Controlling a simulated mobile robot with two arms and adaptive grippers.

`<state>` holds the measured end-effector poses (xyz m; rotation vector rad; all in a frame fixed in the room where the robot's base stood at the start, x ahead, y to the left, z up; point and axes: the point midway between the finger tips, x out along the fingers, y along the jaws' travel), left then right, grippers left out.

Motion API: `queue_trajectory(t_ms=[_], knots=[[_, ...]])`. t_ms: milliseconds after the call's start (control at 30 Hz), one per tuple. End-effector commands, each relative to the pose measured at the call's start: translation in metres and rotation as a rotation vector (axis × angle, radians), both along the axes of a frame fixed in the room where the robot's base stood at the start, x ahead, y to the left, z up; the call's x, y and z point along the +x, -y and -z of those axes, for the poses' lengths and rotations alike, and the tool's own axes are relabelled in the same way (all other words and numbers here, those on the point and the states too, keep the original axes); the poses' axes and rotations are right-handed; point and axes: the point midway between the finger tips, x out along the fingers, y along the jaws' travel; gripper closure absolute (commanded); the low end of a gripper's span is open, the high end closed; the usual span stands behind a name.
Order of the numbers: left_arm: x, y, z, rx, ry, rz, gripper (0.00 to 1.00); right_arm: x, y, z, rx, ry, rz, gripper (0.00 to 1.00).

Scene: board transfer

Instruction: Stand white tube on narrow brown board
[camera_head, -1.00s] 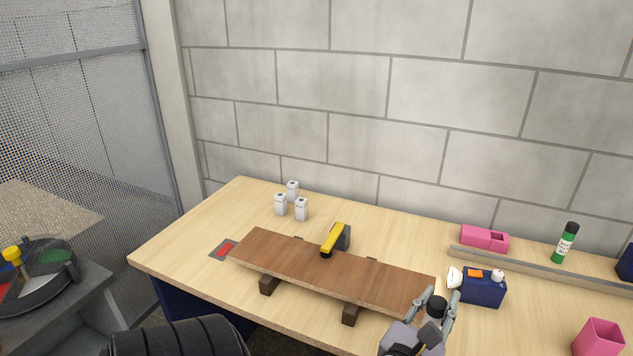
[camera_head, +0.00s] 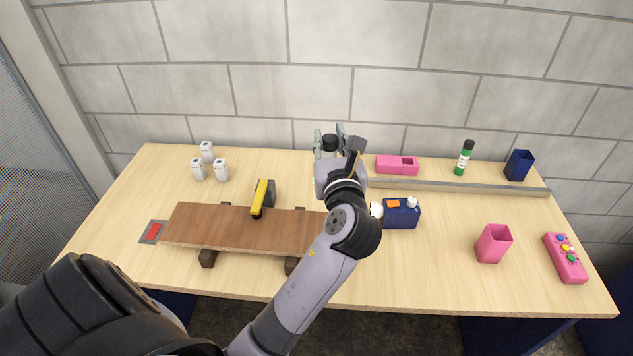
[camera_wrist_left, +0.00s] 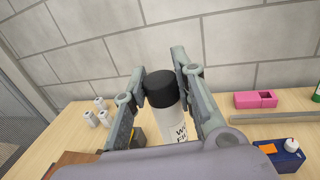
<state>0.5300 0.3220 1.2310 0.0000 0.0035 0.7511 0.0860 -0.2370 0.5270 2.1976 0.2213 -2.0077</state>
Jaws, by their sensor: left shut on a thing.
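My left gripper (camera_head: 329,141) is shut on a white tube with a black cap. In the left wrist view the white tube (camera_wrist_left: 173,124) stands cap up between the fingers (camera_wrist_left: 160,85), with dark print on its side. In the head view mostly its black cap (camera_head: 330,142) shows; my gripper hides the rest. The brown board (camera_head: 230,229) lies flat, raised on dark blocks, left of my gripper. My forearm crosses in front of its right end. I do not see my right gripper.
A yellow and black object (camera_head: 261,197) stands at the board's back edge. White containers (camera_head: 198,169) stand back left. A blue box (camera_head: 403,214), pink box (camera_head: 397,165), green-and-white tube (camera_head: 464,158) and pink cup (camera_head: 493,244) are to the right. A grey rail (camera_head: 455,186) runs along the back.

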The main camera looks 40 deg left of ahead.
Motion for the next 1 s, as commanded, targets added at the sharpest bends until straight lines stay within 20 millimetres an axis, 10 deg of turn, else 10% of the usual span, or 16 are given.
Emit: queue_trajectory(t_ms=[400,1000], knots=[[0.000,0.000,0.102,0.003,-0.003,0.002,1.00,0.000,0.003,0.003,-0.003,0.000,-0.001,0.27],[0.000,0.000,0.156,0.002,0.002,0.002,1.00,0.000,-0.006,0.004,0.007,-0.001,0.002,0.27]])
